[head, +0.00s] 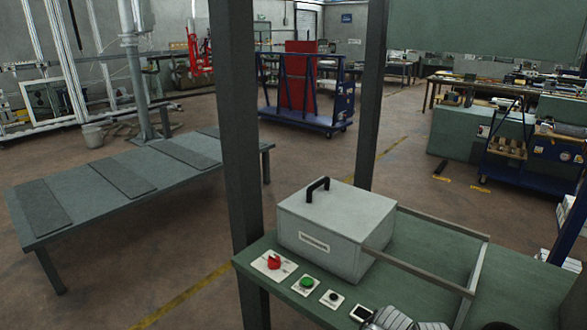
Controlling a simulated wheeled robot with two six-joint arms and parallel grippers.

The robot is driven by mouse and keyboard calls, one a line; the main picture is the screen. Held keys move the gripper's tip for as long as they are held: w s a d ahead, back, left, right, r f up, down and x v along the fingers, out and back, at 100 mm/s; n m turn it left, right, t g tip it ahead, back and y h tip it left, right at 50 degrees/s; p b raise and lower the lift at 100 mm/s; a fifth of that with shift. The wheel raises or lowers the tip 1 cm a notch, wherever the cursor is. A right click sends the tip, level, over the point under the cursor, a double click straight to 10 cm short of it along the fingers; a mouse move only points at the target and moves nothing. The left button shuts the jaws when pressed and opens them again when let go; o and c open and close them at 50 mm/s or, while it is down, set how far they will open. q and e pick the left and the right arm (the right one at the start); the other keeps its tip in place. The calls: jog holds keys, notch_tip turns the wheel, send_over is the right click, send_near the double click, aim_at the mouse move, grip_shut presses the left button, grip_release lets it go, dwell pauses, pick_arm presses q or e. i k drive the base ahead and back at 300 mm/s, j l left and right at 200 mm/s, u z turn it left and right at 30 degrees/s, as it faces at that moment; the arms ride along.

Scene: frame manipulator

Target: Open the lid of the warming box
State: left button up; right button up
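The warming box (328,243) is a pale grey box on the green bench at the lower middle of the head view. It has a label on its front face. Its top, the lid (338,208), is flat and appears closed, with a black handle (318,189) standing up near the far left part. I see no gripper fingers in the head view. No gripper touches the box or the handle.
A red knob (273,262), green button (307,282) and dark button (332,297) sit before the box. A grey rail frame (480,268) extends rightward. Dark posts (236,130) rise beside the bench. A grey rounded part, unclear, shows at the bottom edge.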

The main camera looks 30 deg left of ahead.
aim_at(339, 197)
jog(key=i+j, duration=0.1)
jog(key=j, duration=1.2)
jog(key=i+j, duration=0.15)
jog(key=j, duration=0.5)
